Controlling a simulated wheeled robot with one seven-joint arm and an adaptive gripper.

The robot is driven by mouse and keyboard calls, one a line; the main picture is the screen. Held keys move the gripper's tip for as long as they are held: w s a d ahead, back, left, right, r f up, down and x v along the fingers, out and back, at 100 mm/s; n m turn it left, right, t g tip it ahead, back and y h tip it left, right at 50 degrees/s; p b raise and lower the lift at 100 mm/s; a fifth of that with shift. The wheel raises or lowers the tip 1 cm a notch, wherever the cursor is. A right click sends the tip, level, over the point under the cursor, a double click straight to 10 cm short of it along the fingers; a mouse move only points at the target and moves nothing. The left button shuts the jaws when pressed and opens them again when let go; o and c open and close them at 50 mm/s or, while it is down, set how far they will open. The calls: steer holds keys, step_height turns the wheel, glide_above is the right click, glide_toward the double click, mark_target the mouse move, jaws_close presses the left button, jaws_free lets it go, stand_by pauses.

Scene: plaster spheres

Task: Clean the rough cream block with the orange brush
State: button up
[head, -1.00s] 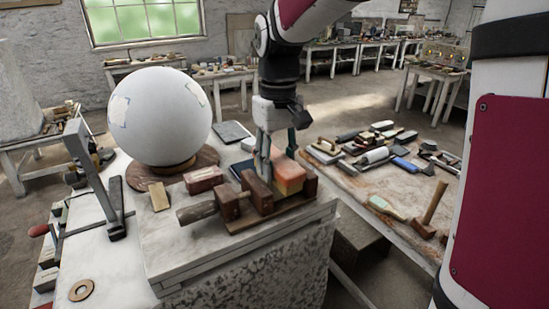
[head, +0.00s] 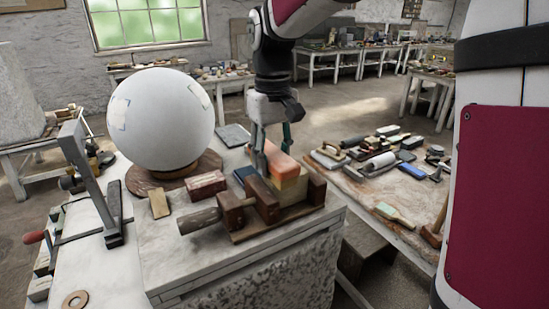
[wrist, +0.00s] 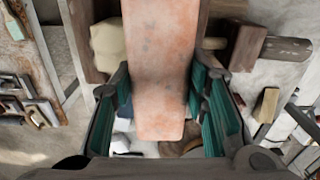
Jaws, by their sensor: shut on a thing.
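The orange brush (head: 281,163) is held in my gripper (head: 273,150), low over the wooden vise (head: 232,214). In the wrist view the brush (wrist: 160,60) is a long, worn pinkish-orange shape between the green-padded fingers (wrist: 160,95). The rough cream block (head: 291,188) sits between the vise's dark wooden jaws, just under and in front of the brush. Part of the block (wrist: 107,45) shows beside the brush in the wrist view. The brush hides some of the block, and I cannot tell whether they touch.
A large white sphere (head: 155,122) stands on a round wooden base at the left. A red-brown block (head: 205,184), a tan block (head: 159,204) and a dark slab (head: 232,135) lie near the vise. A tool-covered bench (head: 345,180) is at the right. The slab's front left is clear.

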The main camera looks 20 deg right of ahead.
mark_target(285, 163)
steer(key=shift+s+r, duration=0.1)
steer(key=shift+s+d+r+p, duration=0.15)
steer(key=shift+s+r+p, duration=0.2)
steer(key=shift+s+p, duration=0.15)
steer(key=shift+s+d+r+p, duration=0.1)
steer(key=shift+s+r+p, duration=0.25)
steer(key=shift+s, duration=0.25)
steer(key=shift+w+f, duration=0.1)
steer(key=shift+f, duration=0.7)
steer(key=shift+s+d, duration=0.25)
steer(key=shift+s, duration=0.85)
